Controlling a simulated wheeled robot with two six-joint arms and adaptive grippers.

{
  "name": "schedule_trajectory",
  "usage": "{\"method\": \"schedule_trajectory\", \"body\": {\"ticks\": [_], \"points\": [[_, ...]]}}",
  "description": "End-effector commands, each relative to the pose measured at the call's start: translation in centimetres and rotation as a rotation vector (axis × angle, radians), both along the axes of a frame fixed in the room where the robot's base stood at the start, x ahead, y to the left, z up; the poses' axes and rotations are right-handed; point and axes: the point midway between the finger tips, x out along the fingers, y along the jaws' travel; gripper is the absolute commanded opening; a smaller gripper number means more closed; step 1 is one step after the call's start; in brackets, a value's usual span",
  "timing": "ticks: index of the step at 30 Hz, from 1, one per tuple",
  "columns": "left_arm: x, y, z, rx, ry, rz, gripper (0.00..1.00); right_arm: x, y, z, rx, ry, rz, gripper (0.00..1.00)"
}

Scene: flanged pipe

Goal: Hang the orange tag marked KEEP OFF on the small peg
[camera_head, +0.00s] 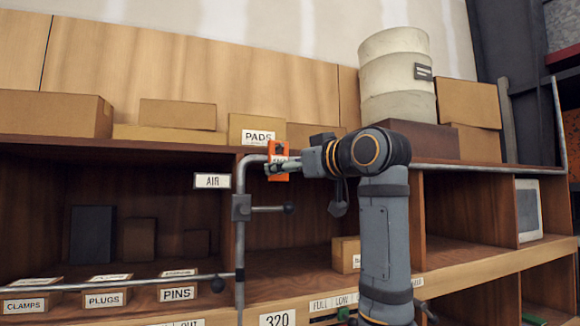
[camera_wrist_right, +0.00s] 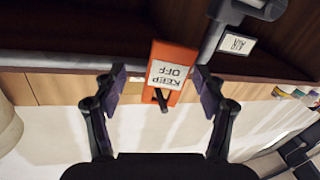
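The orange tag (camera_wrist_right: 172,54) marked KEEP OFF shows upside down in the right wrist view. A short dark rod end (camera_wrist_right: 163,103) sticks out at its hole end, apparently through the hole; I cannot tell which peg this is. My right gripper (camera_wrist_right: 160,83) is open, one finger on each side of the tag, with a clear gap on the left. In the head view, the tag (camera_head: 279,163) is upright beside the top of the grey pipe (camera_head: 240,255), partly covered by my right gripper (camera_head: 277,165). A rod with a dark ball end (camera_head: 288,208) juts from the pipe below. My left gripper is out of view.
A wooden shelf holds boxes, including PADS (camera_head: 257,130), CLAMPS (camera_head: 30,302) and PINS (camera_head: 178,290). An AIR label (camera_head: 212,181) is left of the pipe. A lower rail (camera_head: 130,284) ends in a dark ball. A large pale drum (camera_head: 397,75) stands above right.

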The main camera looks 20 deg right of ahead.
Motion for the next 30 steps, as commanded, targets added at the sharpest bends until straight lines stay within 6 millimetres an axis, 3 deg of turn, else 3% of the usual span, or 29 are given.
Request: {"method": "schedule_trajectory", "body": {"ticks": [10,21,25,30], "points": [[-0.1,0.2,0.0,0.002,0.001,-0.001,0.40,-0.8,-0.3,0.1,0.000,-0.003,-0.002,0.73],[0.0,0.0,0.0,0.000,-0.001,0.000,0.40,-8.7,-2.8,0.1,-0.001,-0.003,-0.004,0.73],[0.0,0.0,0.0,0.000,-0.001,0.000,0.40,-10.6,-3.3,0.0,0.000,-0.002,-0.003,0.73],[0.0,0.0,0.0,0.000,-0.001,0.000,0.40,-11.5,-3.5,0.0,0.000,0.000,0.000,0.73]]}}
